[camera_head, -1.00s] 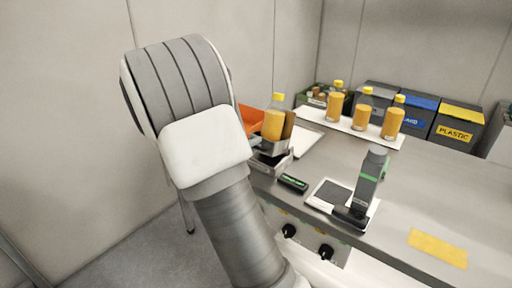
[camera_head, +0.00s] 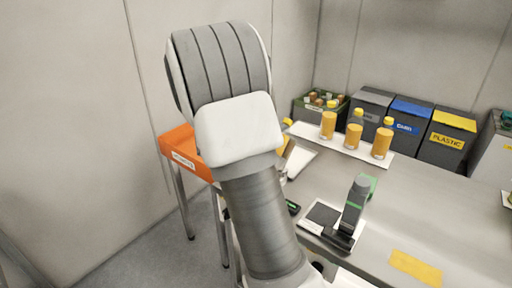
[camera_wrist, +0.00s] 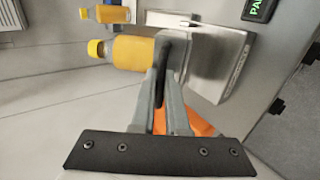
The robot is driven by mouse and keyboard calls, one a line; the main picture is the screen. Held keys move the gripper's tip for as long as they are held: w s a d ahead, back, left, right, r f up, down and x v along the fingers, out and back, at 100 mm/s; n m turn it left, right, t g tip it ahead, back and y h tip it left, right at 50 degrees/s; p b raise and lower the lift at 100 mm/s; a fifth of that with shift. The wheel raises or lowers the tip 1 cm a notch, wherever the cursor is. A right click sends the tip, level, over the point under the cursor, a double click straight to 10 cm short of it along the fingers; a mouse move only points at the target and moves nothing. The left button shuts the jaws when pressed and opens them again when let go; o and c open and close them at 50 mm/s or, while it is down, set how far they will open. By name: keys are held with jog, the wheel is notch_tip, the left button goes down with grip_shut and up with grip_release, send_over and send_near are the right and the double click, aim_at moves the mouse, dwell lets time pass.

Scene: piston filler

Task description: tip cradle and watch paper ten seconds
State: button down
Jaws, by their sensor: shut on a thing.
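My gripper (camera_wrist: 163,100) is shut on a dark upright piece, perhaps a handle of the cradle, in the wrist view. A bottle of orange liquid with a yellow cap (camera_wrist: 133,52) is right beside the fingertips, against the steel cradle (camera_wrist: 218,62). The bottle lies sideways in that picture, nearly parallel to a second bottle (camera_wrist: 108,14), so I see no clear tip. In the head view my arm hides the gripper and most of the cradle. A white sheet or plate (camera_head: 300,163) shows behind it; I cannot tell whether it is the paper.
An orange bin (camera_head: 181,150) stands left of my arm. Several orange bottles stand on a white tray (camera_head: 345,143) at the back, before grey, blue and yellow-lidded bins (camera_head: 447,138). A grey-green device (camera_head: 355,205) and a yellow sheet (camera_head: 416,268) occupy the front bench.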

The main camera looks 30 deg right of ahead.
jog(key=r+p, duration=0.1)
jog(key=p, duration=0.1)
jog(key=d+y+p, duration=0.1)
jog(key=p, duration=0.1)
jog(key=shift+w+d+r, duration=0.2)
jog(key=shift+w+r, duration=0.05)
jog(key=shift+r, duration=0.15)
jog(key=p, duration=0.1)
jog(key=d+y+p, duration=0.1)
jog(key=p, duration=0.1)
jog(key=g+y+p, duration=0.1)
jog(key=p, duration=0.1)
jog(key=shift+w+d+r, duration=0.3)
jog(key=shift+d+r, duration=0.05)
jog(key=shift+d, duration=0.05)
jog(key=d+y+p, duration=0.1)
jog(key=p, duration=0.2)
jog(key=d+y+p, duration=0.1)
jog(key=p, duration=0.1)
jog(key=shift+w+d+g+p, duration=0.1)
jog(key=shift+w+g+p, duration=0.25)
jog(key=shift+g+p, duration=0.05)
jog(key=shift+w+d+f+p, duration=0.1)
jog(key=shift+w+d+p, duration=0.2)
jog(key=shift+d+p, duration=0.65)
jog(key=shift+a+p, duration=0.2)
jog(key=shift+p, duration=0.15)
jog(key=c, duration=1.2)
grip_release()
